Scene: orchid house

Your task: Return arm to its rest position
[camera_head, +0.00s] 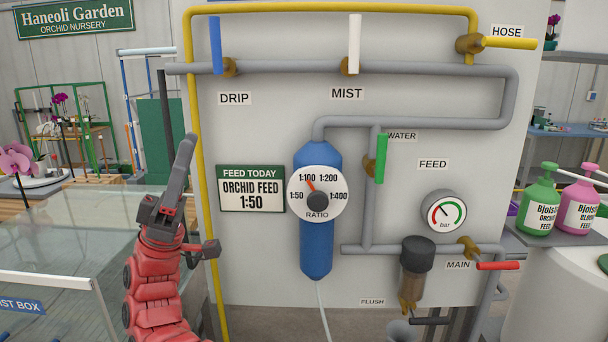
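No held object shows at the fingertips.
The panel carries blue drip (215,45), white mist (354,45) and green water (381,160) handles, upright. The yellow hose (512,43) and red main (498,266) handles lie sideways. The ratio dial (317,202) points near 1:100. A glass box (60,240) stands left.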

